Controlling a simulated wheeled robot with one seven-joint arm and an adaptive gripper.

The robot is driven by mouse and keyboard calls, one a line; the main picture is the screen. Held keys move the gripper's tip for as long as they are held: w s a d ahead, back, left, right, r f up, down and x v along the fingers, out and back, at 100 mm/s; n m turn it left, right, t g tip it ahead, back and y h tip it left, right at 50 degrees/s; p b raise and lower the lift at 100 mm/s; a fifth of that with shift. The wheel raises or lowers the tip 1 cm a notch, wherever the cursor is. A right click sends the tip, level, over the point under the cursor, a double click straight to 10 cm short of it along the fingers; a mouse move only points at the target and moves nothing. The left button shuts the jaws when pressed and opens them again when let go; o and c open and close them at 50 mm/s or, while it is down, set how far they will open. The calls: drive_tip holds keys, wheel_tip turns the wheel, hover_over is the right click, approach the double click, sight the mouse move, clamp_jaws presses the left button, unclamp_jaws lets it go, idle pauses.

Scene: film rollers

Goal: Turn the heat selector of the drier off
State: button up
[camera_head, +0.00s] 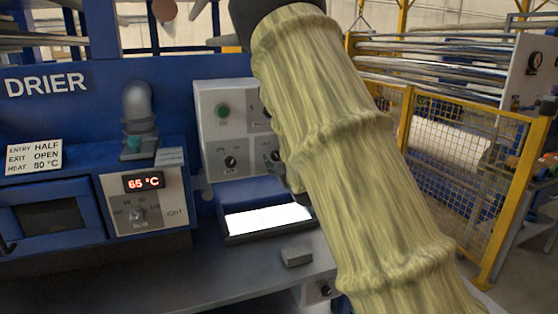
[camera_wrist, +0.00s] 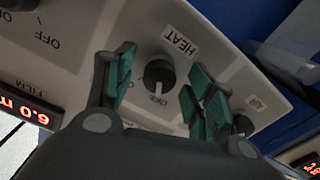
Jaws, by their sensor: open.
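The heat selector (camera_wrist: 158,75) is a dark round knob on a pale panel in the wrist view, with a HEAT label (camera_wrist: 180,41) above it and OFF printed just below. A light mark shows on the knob's lower side, toward OFF; I cannot tell its exact setting. My gripper (camera_wrist: 159,84) is open, its teal-padded fingers on either side of the knob; I cannot tell whether they touch it. In the head view the drier's control panel (camera_head: 210,105) is partly covered by my sleeved arm, which hides most of the gripper.
Left of it, a drier box has a 65 °C display (camera_head: 143,181) and an EXIT knob (camera_head: 138,215). A card (camera_head: 34,156) reads entry half, exit open, heat 80 °C. A bright screen (camera_head: 267,219) lies below the panel. A yellow mesh guard (camera_head: 460,150) stands at right.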

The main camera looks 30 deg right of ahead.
drive_tip(key=v, duration=1.2)
idle(0.5)
drive_tip(key=s+a+f+g+y, duration=0.1)
drive_tip(key=s+a+f+g, duration=0.25)
drive_tip(key=f, duration=0.85)
drive_tip(key=s+a+f+g, duration=0.2)
drive_tip(key=s+a+f, duration=0.25)
drive_tip(key=f, duration=0.75)
drive_tip(key=s+a+f+g+y, duration=0.1)
drive_tip(key=s+a+f+g, duration=0.25)
drive_tip(key=f, duration=0.85)
drive_tip(key=s+a+f+g+y, duration=0.1)
drive_tip(key=s+a+f, duration=0.3)
drive_tip(key=s, duration=0.5)
drive_tip(key=s+a+f+g, duration=0.4)
drive_tip(key=s+f, duration=0.3)
drive_tip(key=s, duration=0.3)
drive_tip(key=s+a+f+m+g+y, duration=0.1)
drive_tip(key=s+a+f+g, duration=0.2)
drive_tip(key=s+a+f, duration=0.3)
drive_tip(key=s, duration=0.4)
drive_tip(key=shift+f+y, duration=0.3)
drive_tip(key=shift+f, duration=0.05)
